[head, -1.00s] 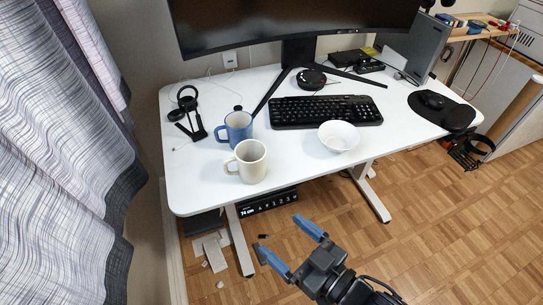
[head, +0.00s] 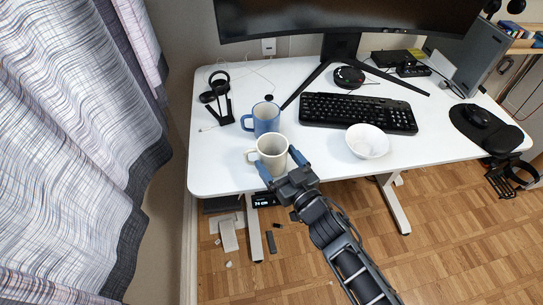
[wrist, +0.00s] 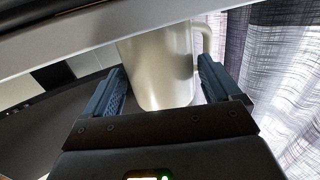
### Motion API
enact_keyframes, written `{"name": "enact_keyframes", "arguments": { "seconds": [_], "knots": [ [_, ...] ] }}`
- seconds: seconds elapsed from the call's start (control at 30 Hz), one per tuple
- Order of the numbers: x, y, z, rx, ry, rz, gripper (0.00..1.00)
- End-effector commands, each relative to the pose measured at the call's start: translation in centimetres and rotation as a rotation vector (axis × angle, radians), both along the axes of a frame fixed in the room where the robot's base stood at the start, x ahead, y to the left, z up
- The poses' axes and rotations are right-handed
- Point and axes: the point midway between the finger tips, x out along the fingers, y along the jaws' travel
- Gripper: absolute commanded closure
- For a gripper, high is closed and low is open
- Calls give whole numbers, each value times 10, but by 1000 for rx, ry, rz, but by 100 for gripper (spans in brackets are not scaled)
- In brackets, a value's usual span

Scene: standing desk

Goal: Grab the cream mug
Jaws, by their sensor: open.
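The cream mug (head: 271,152) stands upright near the front edge of the white desk, its handle to the left. My gripper (head: 279,160) is open at the mug, with one blue finger on each side of its lower front. In the wrist view the mug (wrist: 160,65) fills the space between the two fingers of my gripper (wrist: 165,85). Its handle shows at the upper right there. I cannot tell whether either finger touches the mug.
A blue mug (head: 266,118) stands just behind the cream mug. A white bowl (head: 367,141) and a black keyboard (head: 358,112) are to the right. A black stand (head: 222,109) is at the back left. The desk's front edge (head: 226,193) lies close to my gripper.

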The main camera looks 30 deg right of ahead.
Motion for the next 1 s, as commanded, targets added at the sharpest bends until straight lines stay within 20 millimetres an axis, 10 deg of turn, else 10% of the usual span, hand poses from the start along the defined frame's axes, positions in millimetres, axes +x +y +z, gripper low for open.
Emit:
{"name": "enact_keyframes", "arguments": {
  "seconds": [0.5, 1.0],
  "knots": [
    [34, 1, -1, 0, 0, -1, 10],
    [33, 1, -1, 0, -1, -1, 57]
  ]
}}
